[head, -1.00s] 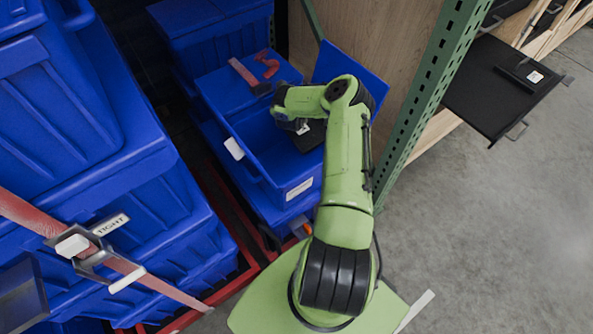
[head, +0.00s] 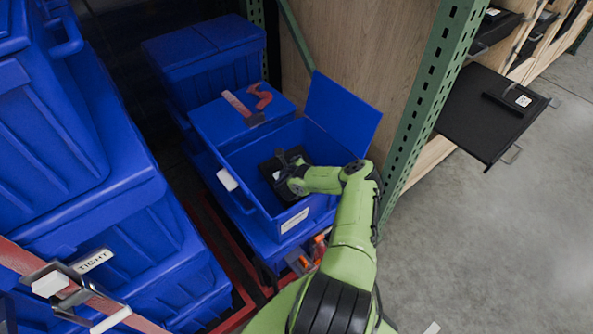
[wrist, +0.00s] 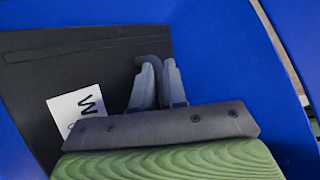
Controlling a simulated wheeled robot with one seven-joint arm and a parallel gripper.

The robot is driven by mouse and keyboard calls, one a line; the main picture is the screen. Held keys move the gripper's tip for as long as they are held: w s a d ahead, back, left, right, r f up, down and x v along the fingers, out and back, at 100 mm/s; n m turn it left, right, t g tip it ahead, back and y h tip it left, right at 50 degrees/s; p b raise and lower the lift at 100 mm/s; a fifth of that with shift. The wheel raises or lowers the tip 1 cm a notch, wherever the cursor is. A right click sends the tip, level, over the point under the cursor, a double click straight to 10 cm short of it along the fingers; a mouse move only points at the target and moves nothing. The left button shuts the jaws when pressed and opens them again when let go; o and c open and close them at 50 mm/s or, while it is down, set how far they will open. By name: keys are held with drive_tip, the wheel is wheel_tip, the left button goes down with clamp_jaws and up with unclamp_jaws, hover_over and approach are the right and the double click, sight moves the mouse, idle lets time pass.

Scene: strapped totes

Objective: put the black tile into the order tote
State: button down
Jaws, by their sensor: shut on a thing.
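The black tile (head: 267,167) is a flat dark plate with a white label, inside the open blue tote (head: 240,192). In the wrist view the tile (wrist: 85,75) fills the left side, its label marked with a W. My gripper (head: 290,174) reaches into the tote from the right. In the wrist view its two fingers (wrist: 158,72) are close together around a small dark grip on the tile. I cannot tell whether the tile touches the tote floor. The tote has a white front label, and I cannot read whether it is the order tote.
A raised blue lid flap (head: 343,110) stands at the tote's right. A red strap (head: 262,97) lies on the closed half. Strapped blue totes (head: 100,190) fill the left. A green rack post (head: 425,100) stands right of the tote, and a black panel (head: 490,115) juts out beyond it.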

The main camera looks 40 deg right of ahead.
drive_tip(key=shift+f, duration=0.7)
drive_tip(key=shift+f, duration=0.2)
drive_tip(key=c, duration=1.2)
unclamp_jaws()
drive_tip(key=shift+o, duration=0.2)
drive_tip(key=p+v, duration=0.2)
drive_tip(key=v, duration=0.1)
drive_tip(key=p+v, duration=0.2)
drive_tip(key=v, duration=0.2)
drive_tip(key=shift+r, duration=0.3)
drive_tip(key=shift+s+a, duration=0.15)
drive_tip(key=shift+s, duration=0.05)
